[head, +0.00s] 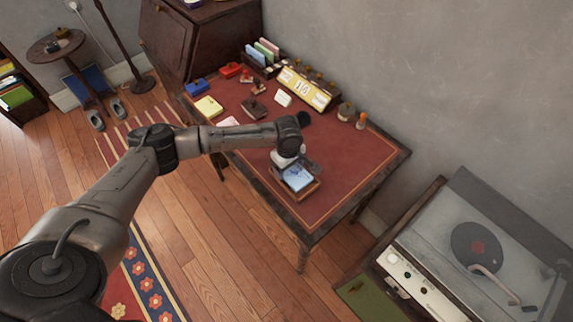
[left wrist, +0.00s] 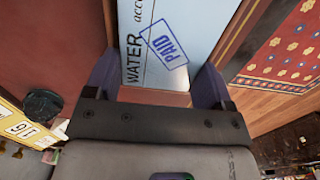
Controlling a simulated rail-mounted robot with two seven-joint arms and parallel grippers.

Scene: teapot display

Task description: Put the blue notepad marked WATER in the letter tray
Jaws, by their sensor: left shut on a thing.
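The blue notepad (head: 297,178) is over the near right part of the red-topped desk. In the left wrist view the notepad (left wrist: 185,25) shows the word WATER and a blue PAID stamp. My left gripper (left wrist: 157,78) is shut on it, one finger at each side. In the head view my left gripper (head: 288,163) reaches down at the notepad's far end. The wooden letter tray (head: 311,192) shows around the notepad, its rim framing it. I cannot tell whether the notepad touches the tray's floor. My right gripper is not in view.
The desk (head: 350,155) has a clear red top to the right. A yellow calendar block (head: 305,88), a stamp rack (head: 262,55), a yellow pad (head: 208,107) and small bottles stand farther back. A record player (head: 480,250) stands at the lower right.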

